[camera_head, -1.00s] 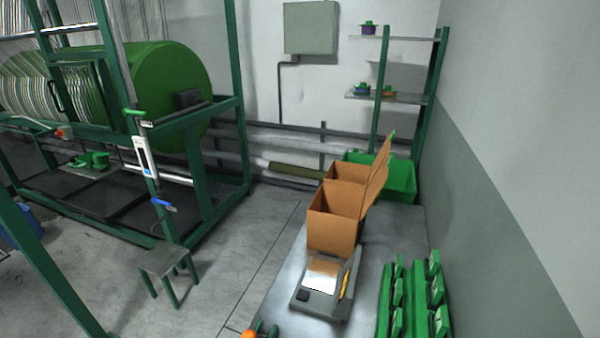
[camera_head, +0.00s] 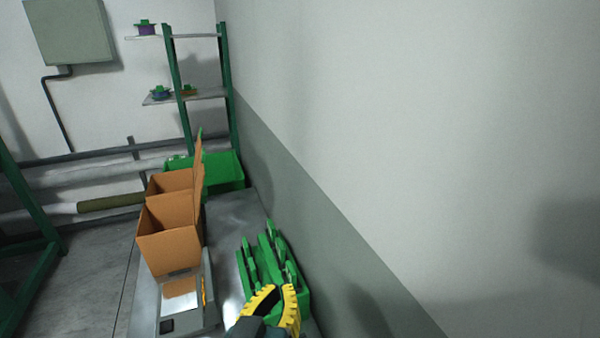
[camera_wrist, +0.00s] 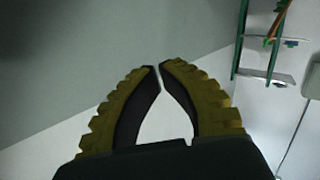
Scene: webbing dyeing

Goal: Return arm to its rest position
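My gripper (camera_head: 282,289) shows at the bottom of the head view, in front of the green rack on the table. Its fingers are yellow and ribbed on the outside with dark inner faces. In the wrist view, the gripper (camera_wrist: 157,68) has its fingertips almost together, with only a narrow gap. Nothing is held between the fingers. The wrist view faces the wall, tilted, with a green-framed shelf at the upper right. Most of my arm is out of view.
The metal table (camera_head: 230,212) holds open cardboard boxes (camera_head: 168,238), a grey device (camera_head: 190,318) and a green rack (camera_head: 258,268). A green bin (camera_head: 224,170) stands behind. The wall (camera_head: 400,130) is close on the right. A shelf unit (camera_head: 205,95) holds small spools.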

